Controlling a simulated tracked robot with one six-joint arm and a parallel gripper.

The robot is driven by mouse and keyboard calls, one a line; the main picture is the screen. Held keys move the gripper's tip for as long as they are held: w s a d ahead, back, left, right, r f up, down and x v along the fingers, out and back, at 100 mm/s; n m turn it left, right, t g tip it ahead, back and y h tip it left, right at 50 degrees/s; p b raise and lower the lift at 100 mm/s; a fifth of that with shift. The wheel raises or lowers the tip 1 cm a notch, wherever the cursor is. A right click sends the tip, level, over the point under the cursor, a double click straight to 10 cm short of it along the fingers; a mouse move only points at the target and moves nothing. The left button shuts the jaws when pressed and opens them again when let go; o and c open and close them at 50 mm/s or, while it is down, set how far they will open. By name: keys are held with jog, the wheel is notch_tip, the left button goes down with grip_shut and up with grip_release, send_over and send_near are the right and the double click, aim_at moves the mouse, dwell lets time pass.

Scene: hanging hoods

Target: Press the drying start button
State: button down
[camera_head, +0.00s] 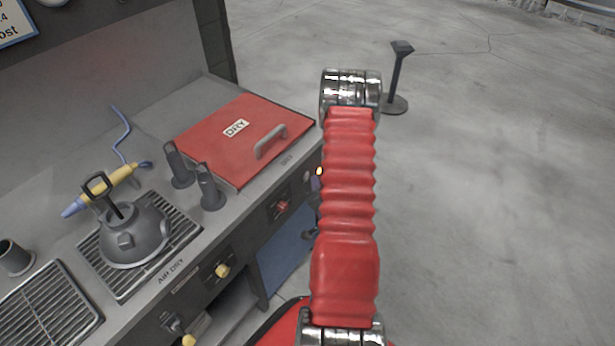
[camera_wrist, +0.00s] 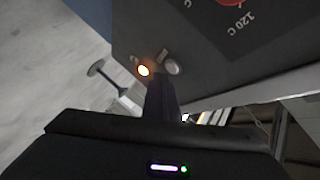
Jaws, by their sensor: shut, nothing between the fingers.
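The front panel of the drying station (camera_wrist: 205,65) fills the upper right of the wrist view. A small lamp (camera_wrist: 143,70) glows orange on it, beside a round grey button (camera_wrist: 172,67). In the head view the lit lamp (camera_head: 319,171) and the grey button (camera_head: 306,177) show at the panel's right end, and my red arm hides most of the gripper.
A red lid marked DRY (camera_head: 215,130) lies shut on the counter above a red knob (camera_head: 282,206). A grey hood-like pot (camera_head: 135,235) stands on the AIR DRY grate, near a yellow-and-blue tool (camera_head: 100,190). A post (camera_head: 396,75) stands on open floor at right.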

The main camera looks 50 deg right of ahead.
jog(key=shift+s, duration=0.15)
jog(key=s, duration=0.5)
jog(key=shift+d, duration=0.2)
dwell(0.5)
dwell(0.8)
